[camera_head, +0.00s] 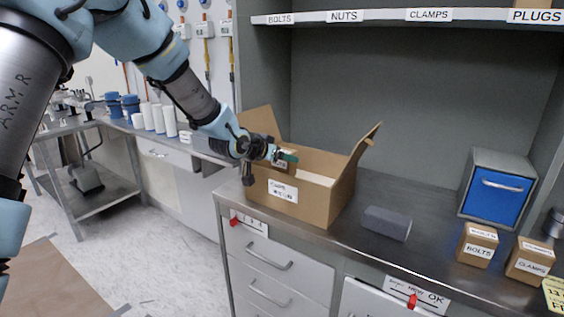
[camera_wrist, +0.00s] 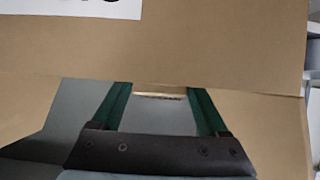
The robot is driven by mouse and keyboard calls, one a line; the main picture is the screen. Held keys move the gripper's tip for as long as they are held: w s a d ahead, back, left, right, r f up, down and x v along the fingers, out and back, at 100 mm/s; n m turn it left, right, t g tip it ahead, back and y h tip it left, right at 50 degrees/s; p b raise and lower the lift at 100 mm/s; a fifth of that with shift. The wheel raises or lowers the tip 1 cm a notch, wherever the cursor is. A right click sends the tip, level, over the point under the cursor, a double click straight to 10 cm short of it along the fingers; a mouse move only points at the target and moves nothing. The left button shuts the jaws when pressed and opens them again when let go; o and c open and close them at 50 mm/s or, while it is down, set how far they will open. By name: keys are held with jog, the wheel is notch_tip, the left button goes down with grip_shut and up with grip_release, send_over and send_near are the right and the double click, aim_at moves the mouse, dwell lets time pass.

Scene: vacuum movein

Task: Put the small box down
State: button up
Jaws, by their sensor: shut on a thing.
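My gripper (camera_head: 287,156) is shut on a small brown box (camera_head: 280,164), of which only a little shows beside the dark green fingers. It is at the left side of a large open cardboard carton (camera_head: 318,206) with a white label, close to the opening. I cannot tell whether the small box touches the carton. In the wrist view, my two green fingers (camera_wrist: 160,108) reach toward a wide cardboard face with part of a white label at the top.
The carton's flaps stand up. On the metal counter (camera_head: 410,258) to its right lie a grey block (camera_head: 387,222), a blue-fronted bin (camera_head: 496,187) and small boxes labelled BOLTS (camera_head: 477,245) and CLAMPS (camera_head: 530,261). A labelled shelf (camera_head: 385,16) runs above. Counter behind the grey block is clear.

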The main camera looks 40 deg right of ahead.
jog(key=shift+f, duration=0.9)
jog(key=o, duration=1.5)
jog(key=shift+f, duration=0.15)
jog(key=shift+r, duration=0.25)
jog(key=shift+a, duration=0.35)
jog(key=b+v, duration=0.2)
jog(key=v, duration=0.9)
jog(key=shift+s+a+r, duration=0.1)
jog(key=shift+a, duration=0.05)
